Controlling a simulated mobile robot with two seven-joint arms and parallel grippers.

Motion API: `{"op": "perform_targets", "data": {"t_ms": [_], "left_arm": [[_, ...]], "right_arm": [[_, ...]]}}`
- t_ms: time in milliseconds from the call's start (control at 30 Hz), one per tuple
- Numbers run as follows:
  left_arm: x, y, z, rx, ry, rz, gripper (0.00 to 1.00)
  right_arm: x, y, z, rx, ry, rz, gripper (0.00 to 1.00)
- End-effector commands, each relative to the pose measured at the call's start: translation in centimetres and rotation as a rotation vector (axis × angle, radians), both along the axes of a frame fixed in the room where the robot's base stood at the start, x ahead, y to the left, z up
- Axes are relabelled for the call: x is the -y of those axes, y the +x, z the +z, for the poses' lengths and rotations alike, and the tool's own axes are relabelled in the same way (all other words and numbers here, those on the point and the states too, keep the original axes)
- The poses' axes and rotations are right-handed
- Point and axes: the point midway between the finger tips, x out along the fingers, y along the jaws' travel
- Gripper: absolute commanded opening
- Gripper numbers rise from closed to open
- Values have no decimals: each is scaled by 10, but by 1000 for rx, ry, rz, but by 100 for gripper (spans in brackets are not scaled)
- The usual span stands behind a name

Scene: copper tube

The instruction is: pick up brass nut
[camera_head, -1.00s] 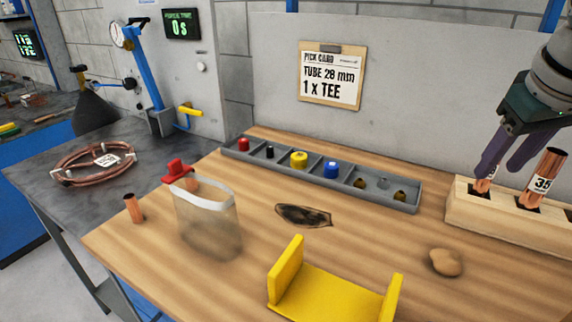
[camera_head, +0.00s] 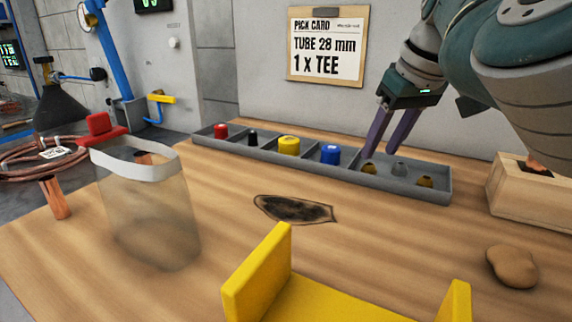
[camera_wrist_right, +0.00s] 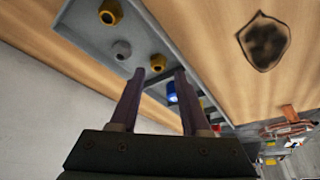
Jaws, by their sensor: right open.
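Two brass-coloured nuts lie with a grey nut (camera_head: 399,168) in the right-hand compartment of the grey tray (camera_head: 438,194). One brass nut (camera_head: 369,168) is at the left of that compartment, the other brass nut (camera_head: 425,181) at the right. My right gripper (camera_head: 379,150) is open and empty, pointing down at the left brass nut. In the right wrist view this nut (camera_wrist_right: 158,62) shows just beyond and between the open fingertips (camera_wrist_right: 159,72). I cannot tell the exact height of the fingers above it. My left gripper is not in view.
Red, black, yellow and blue caps sit in the tray's other compartments. A wooden block (camera_head: 525,193) stands to the right. A yellow holder (camera_head: 330,300), a clear bin (camera_head: 155,220) and a tan lump (camera_head: 512,266) are in front. The wall is close behind the tray.

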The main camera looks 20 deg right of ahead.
Motion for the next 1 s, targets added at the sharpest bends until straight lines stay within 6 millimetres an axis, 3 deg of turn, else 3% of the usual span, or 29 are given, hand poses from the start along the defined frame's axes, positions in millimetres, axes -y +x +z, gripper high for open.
{"op": "perform_targets", "data": {"t_ms": [300,667,1000], "left_arm": [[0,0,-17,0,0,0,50],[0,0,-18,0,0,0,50],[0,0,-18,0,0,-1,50]], "right_arm": [[3,17,-37,-1,1,0,46],[3,20,-41,2,2,-1,45],[3,20,-41,1,1,-1,7]]}}
